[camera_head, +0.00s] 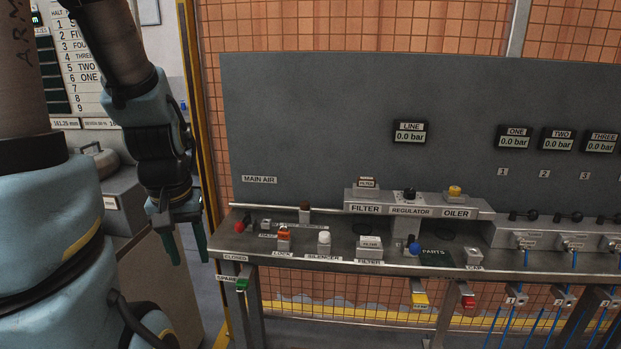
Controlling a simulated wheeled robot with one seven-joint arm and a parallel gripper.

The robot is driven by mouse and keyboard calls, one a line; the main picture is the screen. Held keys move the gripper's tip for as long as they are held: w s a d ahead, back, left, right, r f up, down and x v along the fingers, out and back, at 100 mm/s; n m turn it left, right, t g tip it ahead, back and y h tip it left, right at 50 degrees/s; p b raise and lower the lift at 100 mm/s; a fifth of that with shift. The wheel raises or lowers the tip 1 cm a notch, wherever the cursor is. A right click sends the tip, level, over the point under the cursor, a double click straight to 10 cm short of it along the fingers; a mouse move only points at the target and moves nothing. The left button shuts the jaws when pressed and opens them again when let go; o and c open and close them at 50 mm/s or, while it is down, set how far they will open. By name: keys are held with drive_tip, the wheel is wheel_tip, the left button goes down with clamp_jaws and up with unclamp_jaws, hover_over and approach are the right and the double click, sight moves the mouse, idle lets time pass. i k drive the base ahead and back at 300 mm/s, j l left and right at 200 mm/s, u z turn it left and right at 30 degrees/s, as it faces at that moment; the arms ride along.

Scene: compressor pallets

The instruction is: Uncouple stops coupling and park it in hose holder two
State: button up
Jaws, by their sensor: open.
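My gripper (185,247) hangs at the left of the camera view, pointing down, with its two green-tipped fingers apart and nothing between them. It is left of the bench and far from the couplings. At the right end of the bench are three labelled outlets with blue hoses: one at the left (524,241), a middle one (570,243) and one at the right edge (610,243). Their small labels are too small to read. Below the bench edge hang numbered hose holders: holder one (516,293), holder two (562,296) and a third (607,297), with blue hoses around them.
The grey bench (330,268) carries a silencer (324,242), filter box (370,245) and small parts. A grey panel (320,120) with displays reading 0.0 bar stands behind. A filter, regulator and oiler unit (415,210) sits mid-bench. A yellow post (197,110) stands near my arm.

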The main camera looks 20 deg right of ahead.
sight(571, 247)
drive_tip(key=k+l, duration=0.1)
drive_tip(key=l, duration=0.3)
drive_tip(key=k+l+u, duration=0.15)
drive_tip(key=l, duration=0.65)
drive_tip(key=k+l+u, duration=0.1)
drive_tip(key=l, duration=0.3)
drive_tip(key=k+l, duration=0.2)
drive_tip(key=l, duration=0.15)
drive_tip(key=k+l+u, duration=0.15)
drive_tip(key=l, duration=0.25)
drive_tip(key=k+l, duration=0.15)
drive_tip(key=l, duration=0.25)
drive_tip(key=k+l+u, duration=0.1)
drive_tip(key=k+l, duration=0.3)
drive_tip(key=k, duration=0.35)
drive_tip(key=k+l+u, duration=0.15)
drive_tip(key=k, duration=0.2)
